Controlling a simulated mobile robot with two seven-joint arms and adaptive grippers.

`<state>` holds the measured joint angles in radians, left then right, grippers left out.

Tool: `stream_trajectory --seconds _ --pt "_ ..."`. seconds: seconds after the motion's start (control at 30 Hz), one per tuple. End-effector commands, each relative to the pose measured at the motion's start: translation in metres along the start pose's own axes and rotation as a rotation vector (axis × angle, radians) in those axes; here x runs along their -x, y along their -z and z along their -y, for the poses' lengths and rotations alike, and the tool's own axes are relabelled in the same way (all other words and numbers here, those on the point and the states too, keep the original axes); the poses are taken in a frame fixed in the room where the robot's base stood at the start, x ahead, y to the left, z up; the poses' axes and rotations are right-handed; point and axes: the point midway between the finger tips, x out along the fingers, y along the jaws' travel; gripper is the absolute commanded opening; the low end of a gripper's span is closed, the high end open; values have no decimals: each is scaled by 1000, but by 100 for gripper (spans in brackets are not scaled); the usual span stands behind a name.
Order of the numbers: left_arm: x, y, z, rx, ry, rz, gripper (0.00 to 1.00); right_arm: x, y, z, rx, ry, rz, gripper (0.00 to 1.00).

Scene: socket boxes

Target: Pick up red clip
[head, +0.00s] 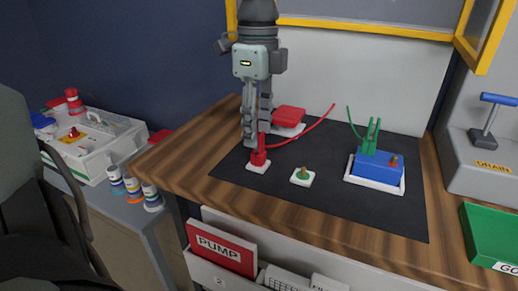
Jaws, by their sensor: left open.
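The red clip (259,157) stands upright on a small white base on the black mat (325,203), with a red wire running from it up to the right. My left gripper (257,140) points down from above, with its fingertips at the top of the clip. It is open, and the fingers partly hide the clip's upper part. I cannot tell whether they touch it. My right gripper is not in view.
A red block (289,115) on a white base lies just behind the clip. A small brass post (303,173) stands to the right. A blue box (378,168) with a green clip (370,137) is farther right. The mat's front is clear.

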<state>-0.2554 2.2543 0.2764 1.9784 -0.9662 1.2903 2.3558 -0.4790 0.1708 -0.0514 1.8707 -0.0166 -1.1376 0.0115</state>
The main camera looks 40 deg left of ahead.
Motion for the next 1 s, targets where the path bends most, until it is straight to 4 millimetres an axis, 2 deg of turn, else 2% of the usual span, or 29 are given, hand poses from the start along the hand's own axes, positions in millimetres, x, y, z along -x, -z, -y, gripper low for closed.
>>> stream_trajectory --seconds 0.13,0.4,0.73,1.0 --pt "-17 0 0 0 -1 0 41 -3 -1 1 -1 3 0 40" --pt "-21 0 0 1 1 -1 41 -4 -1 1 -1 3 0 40" --pt "-20 0 0 1 1 0 2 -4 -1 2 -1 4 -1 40" --pt "-20 0 1 1 2 0 0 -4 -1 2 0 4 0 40"
